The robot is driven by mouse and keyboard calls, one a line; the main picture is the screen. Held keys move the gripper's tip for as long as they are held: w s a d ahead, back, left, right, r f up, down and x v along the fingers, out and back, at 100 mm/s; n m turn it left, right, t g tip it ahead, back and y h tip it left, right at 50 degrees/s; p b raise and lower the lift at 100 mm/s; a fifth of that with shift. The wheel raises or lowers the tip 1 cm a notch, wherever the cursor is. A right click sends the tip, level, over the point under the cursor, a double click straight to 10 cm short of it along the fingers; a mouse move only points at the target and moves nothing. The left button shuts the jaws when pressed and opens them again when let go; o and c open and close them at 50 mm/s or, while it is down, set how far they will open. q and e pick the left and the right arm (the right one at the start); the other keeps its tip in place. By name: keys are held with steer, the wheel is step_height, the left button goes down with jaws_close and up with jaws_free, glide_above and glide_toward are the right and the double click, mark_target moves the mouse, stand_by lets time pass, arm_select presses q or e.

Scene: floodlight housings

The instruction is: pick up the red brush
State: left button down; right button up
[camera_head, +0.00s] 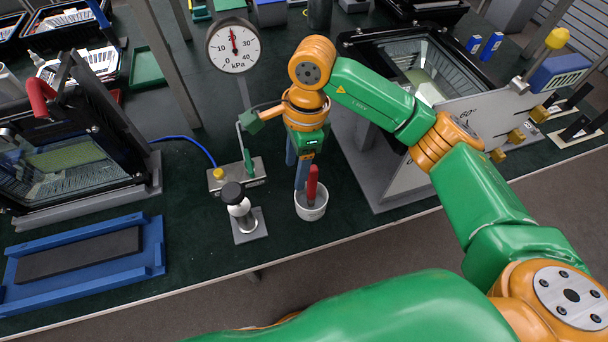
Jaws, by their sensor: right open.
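The red brush (312,184) stands handle up in a small white cup (311,210) near the front edge of the bench. Only its red handle shows clearly; its lower end is hidden inside the cup. My right gripper (296,174) points down just left of the handle and above the cup's rim. Its two blue fingers are apart with nothing seen between them. The fingers overlap the cup's back edge in the picture, and I cannot tell whether they touch the cup or the brush. My left gripper is not in view.
A dial gauge (233,45) stands behind. Floodlight housings stand left (75,165) and right (420,60). A blue tray (85,262) lies front left.

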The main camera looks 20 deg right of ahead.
mark_target(314, 169)
steer(key=d, duration=0.1)
steer(key=d+h, duration=0.1)
steer(key=d, duration=0.1)
steer(key=shift+w+d+r+h+p, duration=0.15)
steer(key=shift+w+d+h+p, duration=0.15)
steer(key=shift+w, duration=0.05)
steer(key=shift+s+f+p, duration=0.3)
steer(key=shift+f+p, duration=0.2)
steer(key=shift+f, duration=0.1)
steer(key=shift+s+f+p, duration=0.25)
steer(key=shift+f+p, duration=0.25)
steer(key=shift+f, duration=0.05)
step_height(314, 169, down, 3)
steer(key=shift+w+f+p, duration=0.1)
steer(key=shift+f+p, duration=0.05)
steer(key=shift+p, duration=0.2)
steer(key=shift+w+f, duration=0.15)
steer(key=shift+f, duration=0.2)
jaws_close()
